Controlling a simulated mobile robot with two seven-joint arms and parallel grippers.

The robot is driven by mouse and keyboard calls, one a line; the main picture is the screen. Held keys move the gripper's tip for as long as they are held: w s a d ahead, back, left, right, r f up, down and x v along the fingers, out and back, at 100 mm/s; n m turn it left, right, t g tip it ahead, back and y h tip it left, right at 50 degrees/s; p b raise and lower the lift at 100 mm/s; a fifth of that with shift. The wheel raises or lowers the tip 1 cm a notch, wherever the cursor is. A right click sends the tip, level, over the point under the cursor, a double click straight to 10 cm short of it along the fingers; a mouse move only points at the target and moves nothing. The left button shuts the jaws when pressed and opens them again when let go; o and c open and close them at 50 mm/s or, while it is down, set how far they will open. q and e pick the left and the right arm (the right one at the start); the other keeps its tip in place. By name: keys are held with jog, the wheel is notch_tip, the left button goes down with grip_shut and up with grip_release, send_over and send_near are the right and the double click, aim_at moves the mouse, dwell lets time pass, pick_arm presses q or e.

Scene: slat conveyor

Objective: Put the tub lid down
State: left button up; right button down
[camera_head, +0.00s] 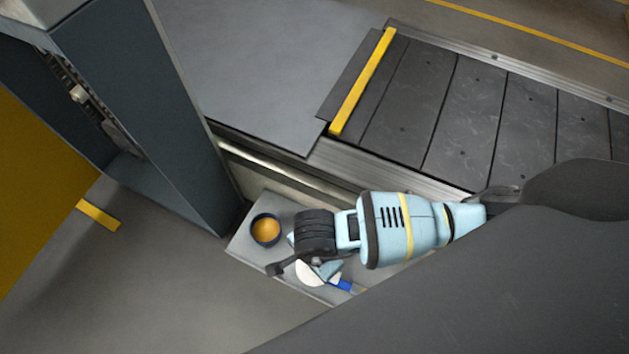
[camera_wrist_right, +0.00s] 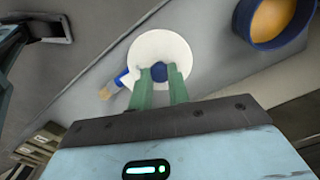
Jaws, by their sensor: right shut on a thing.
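The tub lid (camera_wrist_right: 138,47) is a white disc with a blue knob (camera_wrist_right: 158,71) in the middle. My right gripper (camera_wrist_right: 160,76) is shut on that knob, its green fingers on either side of it. In the head view the lid (camera_head: 305,274) is partly hidden under my right gripper (camera_head: 324,268). I cannot tell whether it touches the grey ledge (camera_head: 244,242) below. A dark blue tub (camera_head: 254,238) with orange contents stands open on the ledge, left of my gripper; it also shows at the wrist view's top right (camera_wrist_right: 250,36). My left gripper is not in view.
A blue-handled tool (camera_head: 345,286) lies beside the lid, partly covered by it; its tan end (camera_wrist_right: 107,91) shows in the wrist view. The slat conveyor (camera_head: 480,110) runs behind the ledge. A dark post (camera_head: 150,100) rises at the left. The ledge's front edge is close to the lid.

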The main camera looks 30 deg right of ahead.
jog(key=w+d, duration=0.1)
jog(key=w+b, duration=0.1)
jog(key=w, duration=0.1)
jog(key=w+d, duration=0.1)
jog(key=w, duration=0.1)
jog(key=shift+w+d+f, duration=0.2)
jog(key=shift+d+f, duration=0.1)
jog(key=shift+d, duration=0.05)
jog(key=shift+b, duration=0.3)
jog(key=shift+w+d, duration=0.2)
jog(key=shift+w, duration=0.15)
jog(key=shift+w+d+f+b, duration=0.25)
jog(key=shift+w+b, duration=0.1)
jog(key=shift+w, duration=0.1)
jog(key=shift+w+d+f+b, duration=0.2)
jog(key=shift+w+f+b, duration=0.1)
jog(key=shift+w, duration=0.1)
notch_tip(320, 180, down, 3)
jog(key=shift+r+b, duration=0.15)
jog(key=shift+b, duration=0.6)
